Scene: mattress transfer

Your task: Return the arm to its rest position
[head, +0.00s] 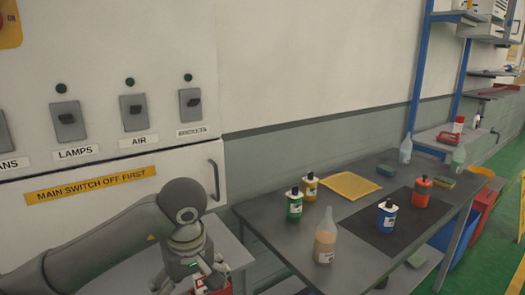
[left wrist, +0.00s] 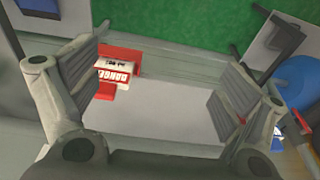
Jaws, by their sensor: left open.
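My left arm comes in from the left in the head view and bends down at the wrist. Its gripper (head: 206,277) is low over a small grey table (head: 238,256) beside the white cabinet. In the left wrist view the two fingers of the left gripper (left wrist: 158,92) stand wide apart with nothing gripped. A red tag with a white "DANGER" label (left wrist: 116,70) lies on the grey surface near the left finger. My right gripper is not in view.
The white cabinet (head: 110,105) has several labelled switches and a handle (head: 214,180). Blue-framed shelves (head: 419,80) stand behind the green floor (head: 480,260).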

